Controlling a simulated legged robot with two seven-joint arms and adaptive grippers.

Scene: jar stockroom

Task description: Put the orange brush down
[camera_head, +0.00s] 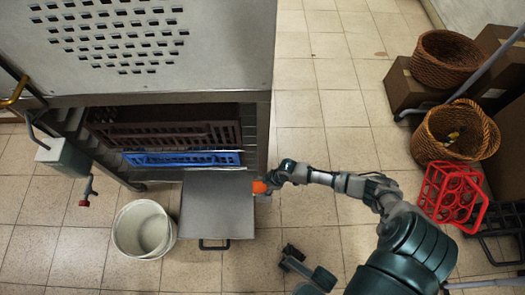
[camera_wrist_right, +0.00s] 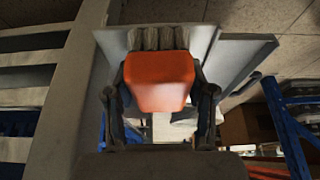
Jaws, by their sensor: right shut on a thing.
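The orange brush (camera_head: 260,187) is at the right edge of a flat grey metal panel with a handle (camera_head: 216,210). My right gripper (camera_head: 268,184) reaches in from the right and is shut on the brush. In the right wrist view the orange block (camera_wrist_right: 160,82) sits between the two dark fingers, with grey bristles (camera_wrist_right: 158,38) beyond it, over a grey surface. I cannot tell whether the bristles touch it. A dark jointed part of mine shows at the bottom centre of the head view; I cannot tell whether it is my left gripper.
A metal cabinet (camera_head: 200,78) holds a brown crate (camera_head: 165,132) and a blue crate (camera_head: 180,159). A white bucket (camera_head: 144,229) stands left of the panel. Wicker baskets (camera_head: 458,130), cardboard boxes and a red crate (camera_head: 452,192) are at right. The tiled floor between is clear.

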